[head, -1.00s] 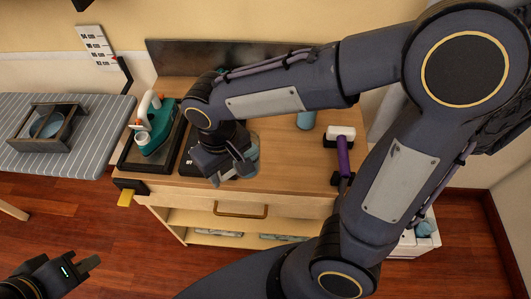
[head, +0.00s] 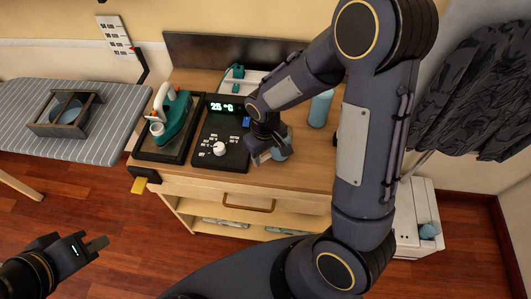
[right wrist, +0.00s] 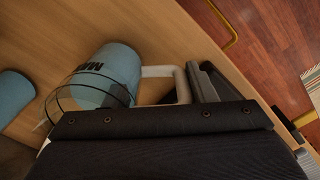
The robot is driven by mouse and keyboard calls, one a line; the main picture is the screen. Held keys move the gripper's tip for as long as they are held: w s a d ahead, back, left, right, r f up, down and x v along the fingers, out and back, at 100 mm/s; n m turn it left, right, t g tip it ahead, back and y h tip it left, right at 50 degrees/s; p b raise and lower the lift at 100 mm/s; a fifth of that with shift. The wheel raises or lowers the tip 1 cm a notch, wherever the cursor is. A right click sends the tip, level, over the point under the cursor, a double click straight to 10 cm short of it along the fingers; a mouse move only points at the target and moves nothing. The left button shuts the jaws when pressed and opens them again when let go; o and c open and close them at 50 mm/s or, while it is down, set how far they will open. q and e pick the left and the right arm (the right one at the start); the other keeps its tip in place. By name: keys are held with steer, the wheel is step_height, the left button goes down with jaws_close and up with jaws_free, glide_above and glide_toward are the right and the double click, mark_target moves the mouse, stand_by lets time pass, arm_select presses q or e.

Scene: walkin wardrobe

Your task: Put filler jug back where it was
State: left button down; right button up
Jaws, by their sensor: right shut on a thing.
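The filler jug (right wrist: 112,72) is clear with blue contents, dark lettering and a white handle (right wrist: 165,82). In the right wrist view it is at the left centre, with the handle running to my right gripper's fingers (right wrist: 205,82). In the head view my right gripper (head: 272,150) is shut on the jug (head: 262,158) above the wooden cabinet top (head: 300,172), right of the black control panel. I cannot tell whether the jug touches the top. My left gripper (head: 97,244) is over the floor at lower left, away from everything; its jaw opening is unclear.
The control panel (head: 208,135) has a lit display and white knob. A teal iron (head: 175,115) stands on a black tray (head: 150,148) to its left. A light blue bottle (head: 321,108) stands behind my right arm. The ironing board (head: 80,140) is at left. The cabinet's front right looks clear.

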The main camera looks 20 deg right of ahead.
steer(key=shift+f, duration=0.4)
steer(key=shift+f, duration=0.1)
steer(key=o, duration=1.3)
step_height(320, 180, up, 12)
steer(key=shift+s+r, duration=0.1)
steer(key=s+r+m+t+y, duration=0.1)
steer(key=s+r+t, duration=0.1)
steer(key=s, duration=0.3)
steer(key=s+d+r+m+t+y, duration=0.1)
steer(key=s+r+m, duration=0.1)
steer(key=s, duration=0.3)
steer(key=s+d+r+m+t+y, duration=0.1)
steer(key=s+r+t, duration=0.1)
steer(key=s, duration=0.4)
steer(key=shift+r+m+t+y, duration=0.2)
steer(key=shift+m+t+y, duration=0.1)
steer(key=shift+m+y, duration=0.1)
